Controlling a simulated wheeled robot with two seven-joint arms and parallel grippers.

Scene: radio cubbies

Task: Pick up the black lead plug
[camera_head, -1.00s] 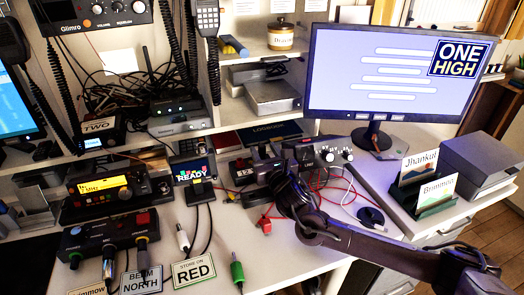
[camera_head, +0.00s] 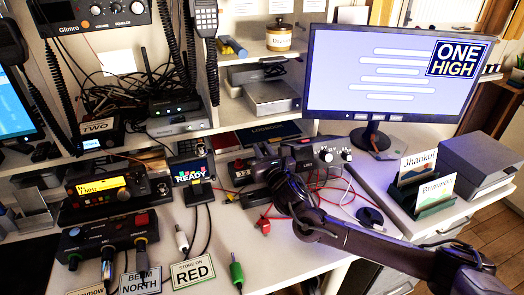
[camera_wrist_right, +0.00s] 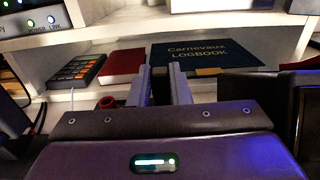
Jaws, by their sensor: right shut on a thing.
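My right gripper (camera_head: 262,160) is at the back of the desk, left of the black box with white knobs (camera_head: 325,156). In the right wrist view its two grey fingers (camera_wrist_right: 162,88) point toward the shelf with the dark blue logbook. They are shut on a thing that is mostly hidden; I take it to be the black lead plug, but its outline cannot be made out. A white plug (camera_head: 182,240) and a green plug (camera_head: 237,272) lie on the desk in front. My left gripper is not in view.
Red leads (camera_head: 310,190) and a red plug (camera_head: 264,226) lie near my right arm. A small READY screen (camera_head: 190,171) stands left of the gripper. The monitor (camera_head: 385,75) stands behind right. The logbook (camera_wrist_right: 210,53) and a red book (camera_wrist_right: 123,67) lie ahead on the shelf.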

